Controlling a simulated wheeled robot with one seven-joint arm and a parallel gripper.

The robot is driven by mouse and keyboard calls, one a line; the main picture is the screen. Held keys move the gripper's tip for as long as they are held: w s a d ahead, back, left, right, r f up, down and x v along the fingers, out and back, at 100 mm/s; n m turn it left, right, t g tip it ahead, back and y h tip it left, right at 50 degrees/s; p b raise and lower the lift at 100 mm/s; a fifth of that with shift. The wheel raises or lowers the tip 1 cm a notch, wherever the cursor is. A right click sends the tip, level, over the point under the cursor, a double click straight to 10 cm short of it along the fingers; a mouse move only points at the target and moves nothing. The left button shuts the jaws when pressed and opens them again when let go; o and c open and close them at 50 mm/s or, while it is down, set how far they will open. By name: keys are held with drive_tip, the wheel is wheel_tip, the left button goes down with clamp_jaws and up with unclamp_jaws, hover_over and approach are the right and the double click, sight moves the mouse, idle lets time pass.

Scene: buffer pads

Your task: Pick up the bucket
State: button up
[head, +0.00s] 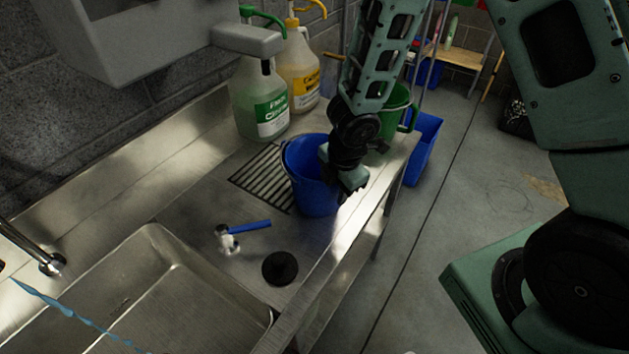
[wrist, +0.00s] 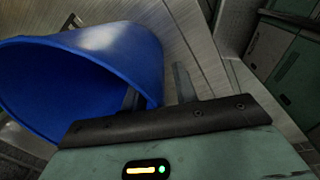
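The blue bucket (head: 306,182) stands upright on the metal sink counter, at the right end of a drain grate. My gripper (head: 349,186) is at the bucket's right side, near the counter's front edge. In the wrist view the bucket (wrist: 90,75) fills the left, with its open mouth facing the camera. My gripper's two fingers (wrist: 157,90) are apart there. One finger is inside the bucket's mouth and the other is outside, with the bucket's wall between them. I cannot see a firm contact with the wall.
A green bucket (head: 396,112) stands behind my arm. The sink basin (head: 150,290) is left.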

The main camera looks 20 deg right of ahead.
clamp_jaws()
drive_tip(key=shift+r, duration=0.1)
wheel_tip(320, 180, up, 10)
drive_tip(key=p, duration=0.5)
drive_tip(key=shift+d, duration=0.1)
idle(1.8)
